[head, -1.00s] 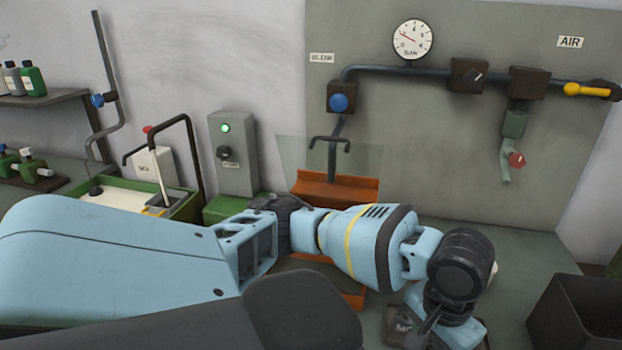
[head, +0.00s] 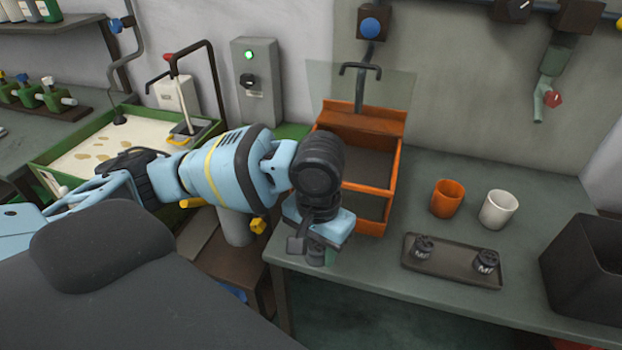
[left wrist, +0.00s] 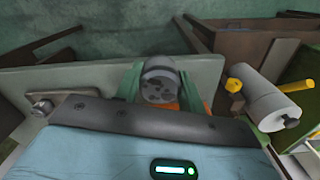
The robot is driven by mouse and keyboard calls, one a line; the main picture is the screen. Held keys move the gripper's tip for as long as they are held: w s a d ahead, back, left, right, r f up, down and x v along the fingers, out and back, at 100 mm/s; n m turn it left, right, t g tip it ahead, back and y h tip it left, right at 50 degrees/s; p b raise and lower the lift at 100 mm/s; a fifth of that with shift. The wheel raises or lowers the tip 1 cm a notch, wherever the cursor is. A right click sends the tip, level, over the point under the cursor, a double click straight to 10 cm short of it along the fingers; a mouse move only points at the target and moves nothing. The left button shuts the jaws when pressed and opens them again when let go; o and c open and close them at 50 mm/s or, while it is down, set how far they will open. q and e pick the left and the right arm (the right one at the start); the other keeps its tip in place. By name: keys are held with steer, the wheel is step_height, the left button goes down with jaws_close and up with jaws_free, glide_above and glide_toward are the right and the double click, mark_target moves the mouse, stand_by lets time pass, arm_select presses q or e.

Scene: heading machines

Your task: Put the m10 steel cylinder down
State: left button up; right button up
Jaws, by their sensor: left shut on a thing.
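The steel cylinder (left wrist: 159,82) is a short grey piece with a dark-marked end face in the left wrist view. It sits between the green fingers of my left gripper (left wrist: 158,88), which is shut on it. In the head view my left gripper (head: 316,255) points down by the table's near edge, left of the dark tray (head: 452,274) and in front of the orange box. The cylinder is mostly hidden there. Two small dark cylindrical pieces (head: 423,246) (head: 487,261) stand apart on the tray. My right gripper is not in view.
An orange cup (head: 447,198) and a white cup (head: 498,209) stand behind the tray. A black bin (head: 590,265) is at the right. An orange box (head: 393,180) with a clear shield stands behind my gripper. The table (head: 400,300) is bare in front of the tray.

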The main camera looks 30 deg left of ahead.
arm_select(q)
steer(key=shift+s+a, duration=0.2)
steer(key=shift+a, duration=0.1)
steer(key=shift+r, duration=0.15)
steer(key=m, duration=0.1)
steer(key=w+r+m, duration=0.1)
steer(key=m, duration=0.2)
steer(key=shift+w+d+r+p, duration=0.2)
steer(key=shift+w+p, duration=0.1)
steer(key=shift+p, duration=0.1)
steer(key=w+d+r+m+p, duration=0.1)
steer(key=w+r+m, duration=0.3)
steer(key=m, duration=1.1)
steer(key=shift+d+r+p, duration=0.15)
steer(key=shift+r+p, duration=0.3)
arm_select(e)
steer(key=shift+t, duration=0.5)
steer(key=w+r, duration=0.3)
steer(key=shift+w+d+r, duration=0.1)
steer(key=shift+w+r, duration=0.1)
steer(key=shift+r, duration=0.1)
